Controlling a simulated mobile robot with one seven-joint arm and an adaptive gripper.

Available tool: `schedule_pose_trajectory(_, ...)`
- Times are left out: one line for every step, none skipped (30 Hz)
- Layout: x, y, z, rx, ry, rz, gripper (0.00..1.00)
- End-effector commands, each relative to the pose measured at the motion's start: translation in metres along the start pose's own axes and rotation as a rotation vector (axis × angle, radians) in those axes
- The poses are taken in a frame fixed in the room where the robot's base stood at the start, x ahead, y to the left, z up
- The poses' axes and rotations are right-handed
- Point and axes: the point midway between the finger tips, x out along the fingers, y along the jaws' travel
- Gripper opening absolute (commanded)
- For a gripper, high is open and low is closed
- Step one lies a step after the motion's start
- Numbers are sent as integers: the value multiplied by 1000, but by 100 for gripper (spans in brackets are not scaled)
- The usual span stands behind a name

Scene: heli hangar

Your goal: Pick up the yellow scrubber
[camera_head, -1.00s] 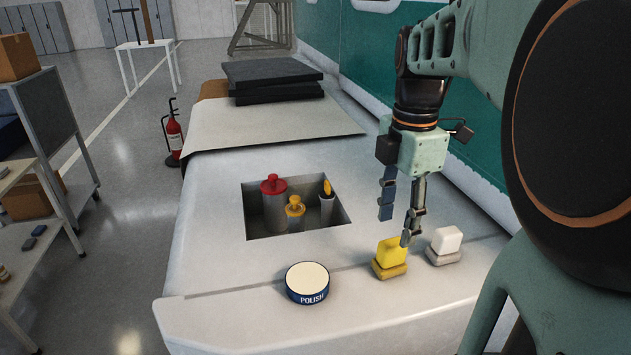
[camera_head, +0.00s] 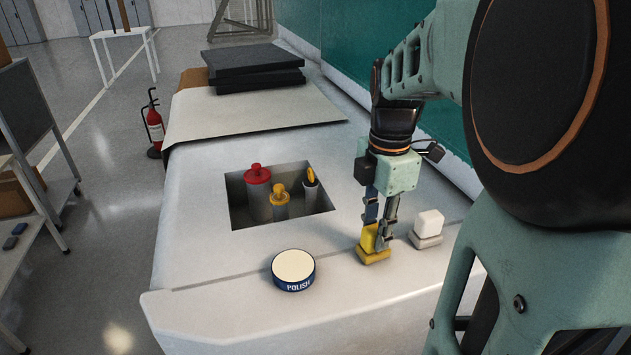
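The scrubber appears to rest on the surface.
A white scrubber (camera_head: 428,223) stands close on the right of my gripper. A round polish tin (camera_head: 293,270) sits to the left. A recess (camera_head: 238,207) behind holds a red-topped canister (camera_head: 257,192), a yellow-topped one (camera_head: 279,203) and a grey one (camera_head: 312,187).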

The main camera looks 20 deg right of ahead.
Motion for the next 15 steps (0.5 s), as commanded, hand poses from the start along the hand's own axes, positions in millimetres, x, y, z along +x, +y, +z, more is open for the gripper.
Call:
schedule_pose_trajectory(0,0,0,0,0,0,15)
schedule_pose_trajectory(0,0,0,0,0,0,12)
schedule_pose_trajectory(0,0,0,0,0,0,8)
schedule_pose_trajectory(0,0,0,0,0,0,4)
schedule_pose_trajectory(0,0,0,0,0,0,1)
schedule_pose_trajectory(0,0,0,0,0,1,0)
schedule_pose_trajectory(0,0,0,0,0,1,0)
schedule_pose_trajectory(0,0,0,0,0,1,0)
schedule_pose_trajectory(0,0,0,0,0,0,0)
schedule_pose_trajectory(0,0,0,0,0,0,0)
schedule_pose_trajectory(-1,0,0,0,0,1,0)
schedule_pose_trajectory(-2,0,0,0,0,1,0)
schedule_pose_trajectory(-3,0,0,0,-1,1,0)
schedule_pose_trajectory(-5,1,0,0,-1,2,0)
schedule_pose_trajectory(-10,1,0,0,-2,4,0)
